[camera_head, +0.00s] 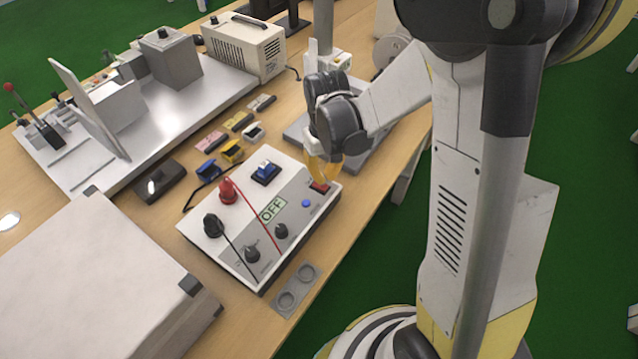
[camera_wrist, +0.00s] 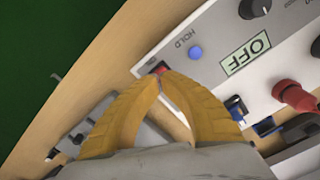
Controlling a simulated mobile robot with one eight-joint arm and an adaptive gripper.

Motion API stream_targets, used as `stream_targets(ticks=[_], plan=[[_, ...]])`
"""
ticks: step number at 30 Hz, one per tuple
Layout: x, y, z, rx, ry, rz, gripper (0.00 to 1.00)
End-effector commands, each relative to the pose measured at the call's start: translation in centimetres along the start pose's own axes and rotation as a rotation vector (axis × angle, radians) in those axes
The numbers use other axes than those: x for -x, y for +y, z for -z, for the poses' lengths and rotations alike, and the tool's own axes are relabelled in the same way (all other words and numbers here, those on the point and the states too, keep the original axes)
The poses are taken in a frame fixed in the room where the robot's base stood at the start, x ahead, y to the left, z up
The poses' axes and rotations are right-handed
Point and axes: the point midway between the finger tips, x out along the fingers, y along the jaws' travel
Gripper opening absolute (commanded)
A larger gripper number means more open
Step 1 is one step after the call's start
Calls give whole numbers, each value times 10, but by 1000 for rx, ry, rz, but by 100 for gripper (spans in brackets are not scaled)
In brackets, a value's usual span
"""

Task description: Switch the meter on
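The meter (camera_head: 292,213) is a white box with a grey panel, lying on the wooden table; it also shows in the wrist view (camera_wrist: 215,75). Its display (camera_head: 272,209) reads OFF, also in the wrist view (camera_wrist: 246,52). A red switch (camera_head: 319,188) sits at the panel's right corner; in the wrist view the red switch (camera_wrist: 160,67) is partly hidden by my fingertips. My gripper (camera_head: 320,180) points down over this switch, its yellow fingertips (camera_wrist: 159,77) together with nothing between them. I cannot tell whether they touch the switch.
Red and black plugs (camera_head: 228,190) with cables stand on the meter, beside a blue button (camera_head: 306,203) and dark knobs (camera_head: 281,230). A large white box (camera_head: 95,285) fills the left front. The table's edge is close on the right.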

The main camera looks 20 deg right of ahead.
Motion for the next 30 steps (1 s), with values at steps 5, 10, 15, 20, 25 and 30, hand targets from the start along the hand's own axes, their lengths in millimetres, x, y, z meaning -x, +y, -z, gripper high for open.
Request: stream_targets(ticks=[5,10,15,20,25,30], plan=[[0,0,0,0,0,0,0],[0,0,0,0,0,0,0],[-1,0,0,0,0,0,0],[-3,0,0,0,0,0,0],[-6,0,0,0,0,0,0],[-8,0,0,0,0,0,0]])
